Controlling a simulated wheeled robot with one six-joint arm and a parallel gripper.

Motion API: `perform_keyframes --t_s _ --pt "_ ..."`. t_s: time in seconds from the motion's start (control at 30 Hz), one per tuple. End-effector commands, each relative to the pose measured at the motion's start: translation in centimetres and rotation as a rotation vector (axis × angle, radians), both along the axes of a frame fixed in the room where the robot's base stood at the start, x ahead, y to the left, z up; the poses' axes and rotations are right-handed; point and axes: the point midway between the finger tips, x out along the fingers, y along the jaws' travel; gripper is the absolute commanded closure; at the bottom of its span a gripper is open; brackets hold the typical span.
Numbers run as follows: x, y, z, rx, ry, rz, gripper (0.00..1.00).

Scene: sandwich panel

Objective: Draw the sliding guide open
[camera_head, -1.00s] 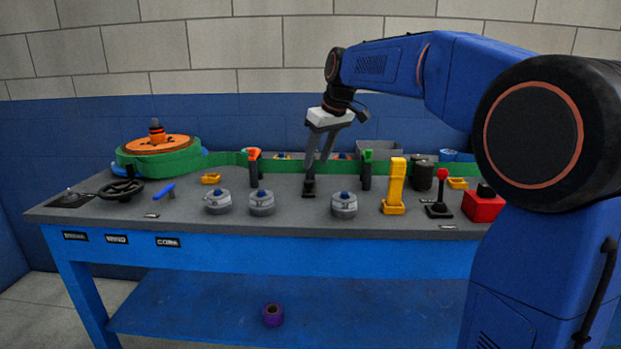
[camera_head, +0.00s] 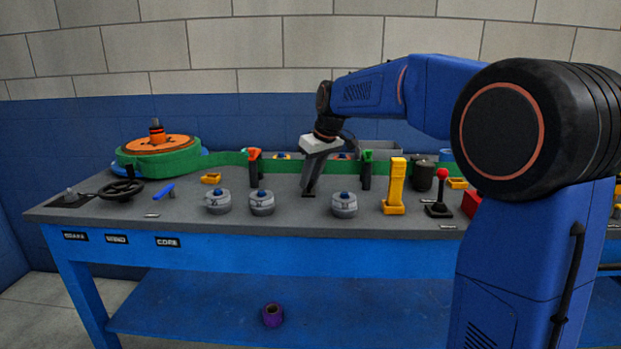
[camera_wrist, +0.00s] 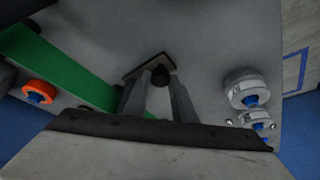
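My gripper (camera_head: 309,188) points down over the middle of the bench, at a small dark fixture. The wrist view shows this as a dark diamond-shaped plate with a short round dark post (camera_wrist: 160,76). The fingertips lie on either side of the post, very close to it; whether they press on it is unclear. In the head view the fingers cover most of the fixture. No part is plainly marked as the sliding guide, so I cannot tell whether this post belongs to it.
A green band (camera_head: 225,158) runs behind my gripper from the orange-topped reel (camera_head: 160,144). An orange-topped post (camera_head: 253,168) and a green-topped post (camera_head: 367,168) flank it. Grey round knobs (camera_head: 262,203) and a yellow upright block (camera_head: 395,188) stand in front.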

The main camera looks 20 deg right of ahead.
Motion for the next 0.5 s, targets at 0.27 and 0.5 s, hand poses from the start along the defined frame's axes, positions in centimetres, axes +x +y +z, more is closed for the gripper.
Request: perform_keyframes --t_s 0.27,0.5 --pt "-0.2 0.1 0.1 0.0 0.0 0.0 1.0" --pt "-2.0 0.7 0.0 0.0 0.001 0.001 1.0"
